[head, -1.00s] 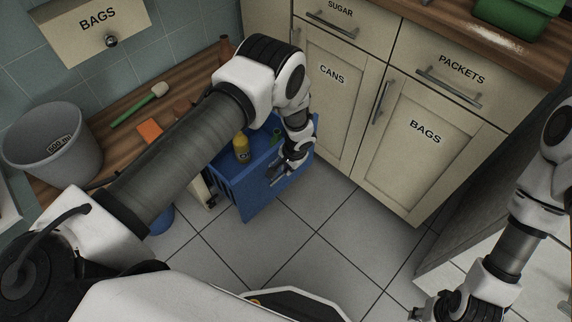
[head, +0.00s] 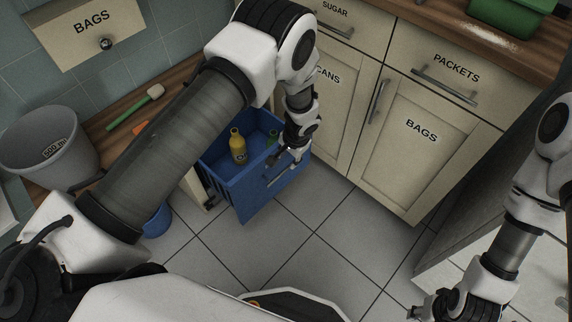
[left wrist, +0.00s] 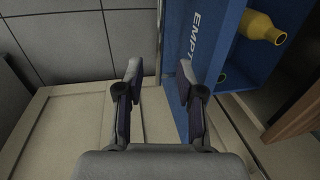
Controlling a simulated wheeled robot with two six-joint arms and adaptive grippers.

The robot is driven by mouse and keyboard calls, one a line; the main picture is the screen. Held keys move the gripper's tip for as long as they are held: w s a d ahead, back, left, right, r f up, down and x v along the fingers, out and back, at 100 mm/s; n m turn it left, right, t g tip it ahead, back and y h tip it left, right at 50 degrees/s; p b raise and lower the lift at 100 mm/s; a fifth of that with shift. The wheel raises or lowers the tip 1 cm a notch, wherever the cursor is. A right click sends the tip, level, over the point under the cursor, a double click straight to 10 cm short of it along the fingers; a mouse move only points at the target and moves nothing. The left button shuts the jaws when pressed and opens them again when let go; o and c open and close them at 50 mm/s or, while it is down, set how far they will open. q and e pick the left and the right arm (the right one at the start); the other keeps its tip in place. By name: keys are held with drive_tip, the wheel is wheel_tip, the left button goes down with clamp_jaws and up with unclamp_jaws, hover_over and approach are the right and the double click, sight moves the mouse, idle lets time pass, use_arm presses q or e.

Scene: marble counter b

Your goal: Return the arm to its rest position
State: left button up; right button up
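My left gripper (head: 287,156) is by the front of the pulled-out blue drawer (head: 226,180). In the left wrist view its two fingers (left wrist: 160,80) are apart, with nothing seen held between them. The drawer's front, partly lettered "EMPT", passes behind the right finger there; I cannot tell whether they touch. The left arm reaches from the lower left across the head view, bent down at the elbow. My right gripper (head: 428,308) is at the bottom right of the head view, partly cut off; its fingers are unclear.
A yellow bottle (head: 238,147) and a green one (head: 272,137) stand in the drawer. Cream cupboards (head: 415,140) are right of the arm. A grey bucket (head: 50,150) and a green-handled brush (head: 133,110) are on the wooden counter.

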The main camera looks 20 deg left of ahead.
use_arm(q)
drive_tip(key=r, duration=0.4)
drive_tip(key=shift+s+d+r, duration=0.1)
drive_tip(key=shift+s+d, duration=0.1)
drive_tip(key=shift+d, duration=0.15)
